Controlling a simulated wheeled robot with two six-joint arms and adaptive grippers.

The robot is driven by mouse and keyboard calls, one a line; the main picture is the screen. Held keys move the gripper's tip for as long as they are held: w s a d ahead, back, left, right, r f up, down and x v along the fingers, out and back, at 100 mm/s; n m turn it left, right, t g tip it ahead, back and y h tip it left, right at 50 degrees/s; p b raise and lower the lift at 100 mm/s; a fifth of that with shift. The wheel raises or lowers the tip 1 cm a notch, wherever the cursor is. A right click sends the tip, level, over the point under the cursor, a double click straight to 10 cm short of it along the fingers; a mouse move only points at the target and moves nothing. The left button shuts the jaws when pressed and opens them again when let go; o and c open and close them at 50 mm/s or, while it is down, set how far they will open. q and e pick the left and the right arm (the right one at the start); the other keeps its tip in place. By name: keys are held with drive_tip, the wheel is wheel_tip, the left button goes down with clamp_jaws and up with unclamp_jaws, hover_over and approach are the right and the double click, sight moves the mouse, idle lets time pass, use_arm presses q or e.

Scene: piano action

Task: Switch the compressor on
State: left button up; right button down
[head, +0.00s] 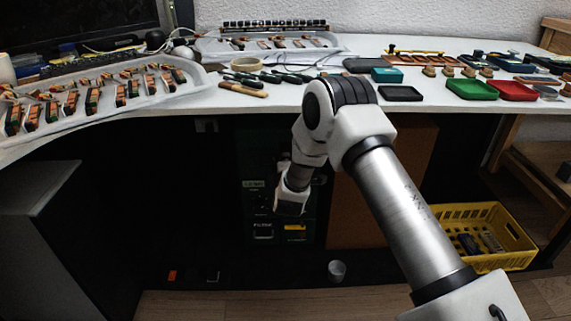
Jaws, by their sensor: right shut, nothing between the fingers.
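The compressor (258,215) is a dark green box-like unit in the shadow under the workbench. Its front carries pale lettering, one label looking like FILTER, and a small yellow label at lower right. My right arm reaches down past the bench's front edge. Its gripper (289,207) is shut and empty, in front of the compressor's front face. The arm and gripper cover part of that face. I cannot make out a switch or tell whether the gripper touches the front. My left gripper is not in view.
The workbench (190,104) holds trays of piano action parts, screwdrivers (285,77), a green tray (472,89) and a red tray (512,91). A brown panel (355,215) stands right of the compressor. A yellow crate (515,240) and a small cup (337,270) are low down.

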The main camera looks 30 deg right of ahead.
sight(285, 148)
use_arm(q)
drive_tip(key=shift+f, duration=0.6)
use_arm(e)
drive_tip(key=shift+x, duration=1.1)
drive_tip(key=shift+w+d+h, duration=0.15)
drive_tip(key=shift+h, duration=0.15)
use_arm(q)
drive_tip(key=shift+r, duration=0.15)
